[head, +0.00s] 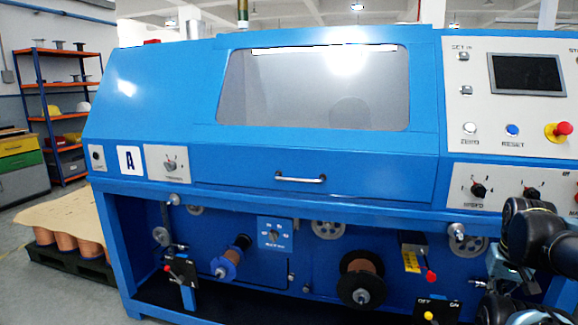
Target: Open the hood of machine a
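A silver bar handle (301,178) sits on the front panel below the window. My arm shows at the lower right edge, dark and close to the camera, in front of the right end of the machine. No gripper fingers can be made out, and nothing touches the handle.
A control panel (490,120) with a screen, buttons and a red emergency stop (557,131) is at the right. Pulleys and spools (362,278) stick out below the hood. A shelf rack (60,105) and a pallet of spools (70,255) stand at the left.

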